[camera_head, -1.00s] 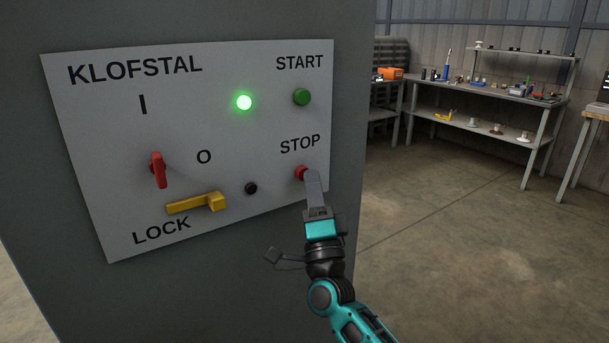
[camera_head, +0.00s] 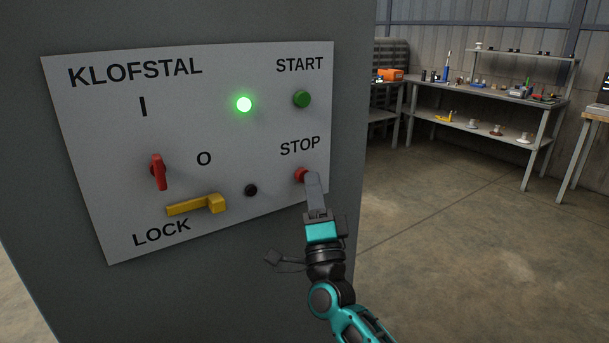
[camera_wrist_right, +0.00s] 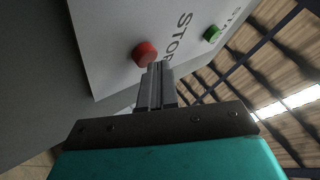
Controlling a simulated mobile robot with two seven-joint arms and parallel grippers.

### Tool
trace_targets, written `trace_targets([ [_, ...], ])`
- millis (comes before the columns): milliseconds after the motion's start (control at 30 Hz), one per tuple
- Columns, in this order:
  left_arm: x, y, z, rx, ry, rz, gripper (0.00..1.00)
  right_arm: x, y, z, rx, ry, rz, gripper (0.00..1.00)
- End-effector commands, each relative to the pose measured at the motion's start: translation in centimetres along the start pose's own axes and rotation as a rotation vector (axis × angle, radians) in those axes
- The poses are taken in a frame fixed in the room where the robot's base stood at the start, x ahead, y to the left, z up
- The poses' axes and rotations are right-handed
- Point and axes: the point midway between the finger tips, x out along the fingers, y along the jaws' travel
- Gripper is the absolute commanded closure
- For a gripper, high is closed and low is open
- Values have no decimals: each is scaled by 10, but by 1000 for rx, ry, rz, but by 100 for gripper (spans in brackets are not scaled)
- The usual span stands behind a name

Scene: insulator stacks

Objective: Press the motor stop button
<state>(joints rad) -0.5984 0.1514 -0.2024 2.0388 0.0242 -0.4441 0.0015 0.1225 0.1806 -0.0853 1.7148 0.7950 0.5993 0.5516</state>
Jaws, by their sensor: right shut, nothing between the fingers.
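The red stop button (camera_head: 301,175) sits under the word STOP on the grey KLOFSTAL panel (camera_head: 100,120). It also shows in the right wrist view (camera_wrist_right: 144,54), just beyond my fingertips. My right gripper (camera_head: 312,177) is shut and empty. Its fingertips are at the button's lower right edge; I cannot tell whether they touch it. The green start button (camera_head: 302,98) is above, and it shows in the right wrist view (camera_wrist_right: 212,34). A lamp (camera_head: 244,104) left of it glows green. My left gripper is in neither view.
The panel also carries a red rotary switch (camera_head: 158,172), a yellow lock lever (camera_head: 197,205) and a black knob (camera_head: 251,190). The grey cabinet (camera_head: 200,290) stands close in front. A workbench (camera_head: 490,92) with tools is at the back right. The floor (camera_head: 460,240) between is clear.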

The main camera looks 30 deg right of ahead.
Motion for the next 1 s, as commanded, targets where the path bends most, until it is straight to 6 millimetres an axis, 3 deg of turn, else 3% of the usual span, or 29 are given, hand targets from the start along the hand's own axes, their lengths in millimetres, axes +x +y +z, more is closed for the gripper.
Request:
trace_targets([
  [567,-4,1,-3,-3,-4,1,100,-10,-7,-7,-1,0,1,100],
  [1000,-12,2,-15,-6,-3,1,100,-38,-28,-28,-1,0,2,100],
])
